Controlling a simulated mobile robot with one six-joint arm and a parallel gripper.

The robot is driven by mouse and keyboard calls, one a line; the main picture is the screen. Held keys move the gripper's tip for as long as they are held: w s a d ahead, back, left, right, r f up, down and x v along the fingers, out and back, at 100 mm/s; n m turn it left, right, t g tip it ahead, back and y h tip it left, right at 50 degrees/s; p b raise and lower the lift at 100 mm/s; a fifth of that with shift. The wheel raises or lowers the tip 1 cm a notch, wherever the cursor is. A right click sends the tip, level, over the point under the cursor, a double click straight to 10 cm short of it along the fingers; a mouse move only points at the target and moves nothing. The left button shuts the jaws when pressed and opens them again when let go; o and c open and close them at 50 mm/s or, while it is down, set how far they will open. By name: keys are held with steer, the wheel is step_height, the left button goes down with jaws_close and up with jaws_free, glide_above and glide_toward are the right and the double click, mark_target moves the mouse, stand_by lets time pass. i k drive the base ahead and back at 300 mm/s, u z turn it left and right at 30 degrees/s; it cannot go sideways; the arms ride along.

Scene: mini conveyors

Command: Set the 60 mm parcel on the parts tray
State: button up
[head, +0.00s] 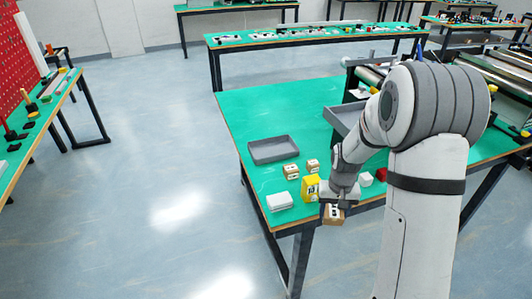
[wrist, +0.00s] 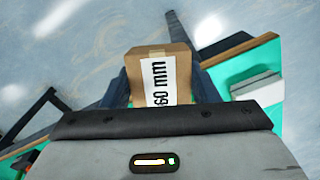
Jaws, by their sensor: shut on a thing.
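My gripper (head: 338,203) is shut on a brown cardboard parcel (head: 333,215) at the near edge of the green table. In the wrist view the parcel (wrist: 145,65) sits between the two dark fingers, and its white label reads "60 mm". The parcel appears held out by the table's front edge. A shallow dark grey tray (head: 273,149), which looks empty, lies on the table to the left of and beyond my gripper. A second grey tray or bin (head: 341,119) stands farther right, partly hidden by my arm; its inside cannot be fully seen.
Two small brown boxes (head: 291,172) (head: 312,166) stand between the dark tray and my gripper. A yellow box (head: 310,188) is close left of my gripper, and a white box (head: 280,201) lies farther left. A white block (head: 365,179) and red block (head: 381,174) are right.

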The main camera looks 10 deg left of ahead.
mark_target(273, 152)
steer(key=u, duration=0.5)
steer(key=i, duration=1)
